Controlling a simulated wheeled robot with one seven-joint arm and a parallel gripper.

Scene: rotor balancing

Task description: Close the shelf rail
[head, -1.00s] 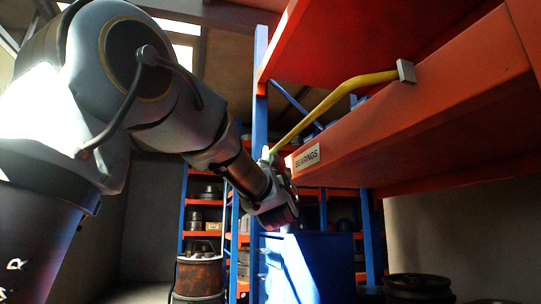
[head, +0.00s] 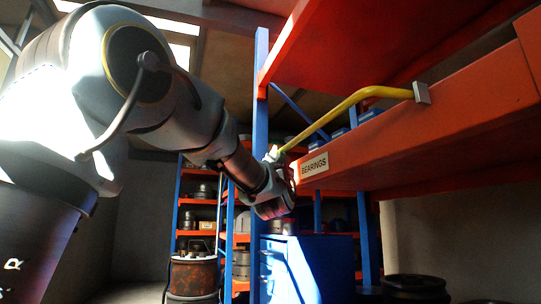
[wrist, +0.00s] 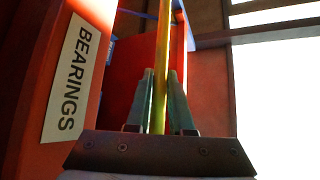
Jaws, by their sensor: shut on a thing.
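The yellow shelf rail (head: 330,115) runs along the front of the orange shelf (head: 440,125). Its right end meets a grey bracket (head: 421,92) on the shelf edge, and its left part slopes down toward the blue upright (head: 261,95). My gripper (head: 273,154) is at the rail's lower left end, just left of the white BEARINGS label (head: 314,165). In the wrist view the rail (wrist: 162,60) passes between the two fingers of my gripper (wrist: 160,95), which are shut on it. The rail's tip is hidden by the gripper.
Small blue boxes (head: 371,113) sit on the shelf behind the rail. Another orange shelf (head: 340,40) hangs above. A blue cabinet (head: 325,265) stands below my gripper. Further racks and a rusty drum (head: 193,275) stand at the back.

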